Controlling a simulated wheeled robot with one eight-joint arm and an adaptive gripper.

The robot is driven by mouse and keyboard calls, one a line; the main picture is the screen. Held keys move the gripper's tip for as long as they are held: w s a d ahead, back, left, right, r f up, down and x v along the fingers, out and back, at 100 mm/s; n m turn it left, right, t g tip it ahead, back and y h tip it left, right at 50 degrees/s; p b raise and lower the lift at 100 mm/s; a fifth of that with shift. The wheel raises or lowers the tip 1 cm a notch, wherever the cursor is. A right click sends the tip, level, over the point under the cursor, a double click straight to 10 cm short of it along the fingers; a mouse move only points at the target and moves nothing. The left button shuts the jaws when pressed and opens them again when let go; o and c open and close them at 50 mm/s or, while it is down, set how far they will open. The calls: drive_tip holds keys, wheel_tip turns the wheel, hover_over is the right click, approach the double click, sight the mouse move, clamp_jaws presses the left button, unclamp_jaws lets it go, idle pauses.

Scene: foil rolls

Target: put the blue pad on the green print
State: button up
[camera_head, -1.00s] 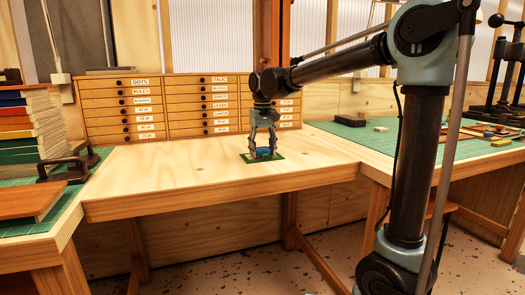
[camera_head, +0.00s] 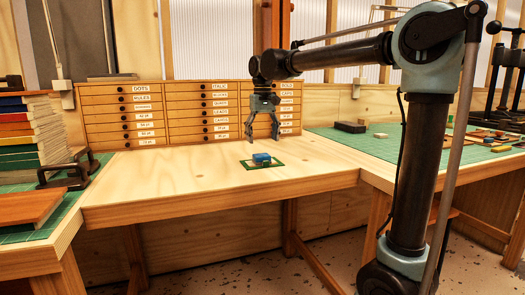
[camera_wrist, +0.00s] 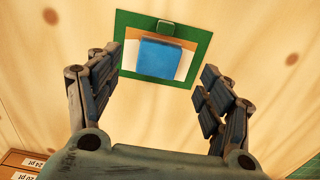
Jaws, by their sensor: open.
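The blue pad (camera_head: 262,158) lies on the green print (camera_head: 277,166) on the pale wooden table. In the wrist view the blue pad (camera_wrist: 160,58) sits inside the green border of the print (camera_wrist: 200,50), over its paler middle, with a small green block-like piece (camera_wrist: 165,28) at its far edge. My gripper (camera_head: 263,140) hangs above the pad with its fingers spread and nothing between them. In the wrist view the open fingers (camera_wrist: 160,88) stand apart on either side, clear of the pad.
A labelled drawer cabinet (camera_head: 190,112) stands at the back of the table. A stack of books (camera_head: 28,130) is at the left. A dark block (camera_head: 350,126) and several small coloured pieces lie on the right bench. The table around the print is clear.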

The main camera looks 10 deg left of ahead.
sight(263, 156)
drive_tip(key=shift+r, duration=2.3)
drive_tip(key=s+d+f+m, duration=0.15)
drive_tip(key=d+f, duration=0.25)
drive_tip(key=d, duration=0.5)
drive_tip(key=s+d+f+m+t, duration=0.1)
drive_tip(key=s+d+f, duration=0.25)
drive_tip(key=d, duration=0.45)
drive_tip(key=s+d+f+m, duration=0.15)
drive_tip(key=d+f, duration=0.25)
drive_tip(key=d, duration=0.5)
drive_tip(key=s+d+f, duration=0.4)
drive_tip(key=s+f, duration=0.1)
drive_tip(key=f, duration=0.2)
drive_tip(key=s+d+f+m, duration=0.1)
drive_tip(key=s+d+f, duration=0.3)
drive_tip(key=f, duration=0.3)
drive_tip(key=s+d+f+m+t, duration=0.1)
drive_tip(key=s+d+f, duration=0.4)
drive_tip(key=s+f, duration=0.1)
drive_tip(key=shift+f, duration=0.85)
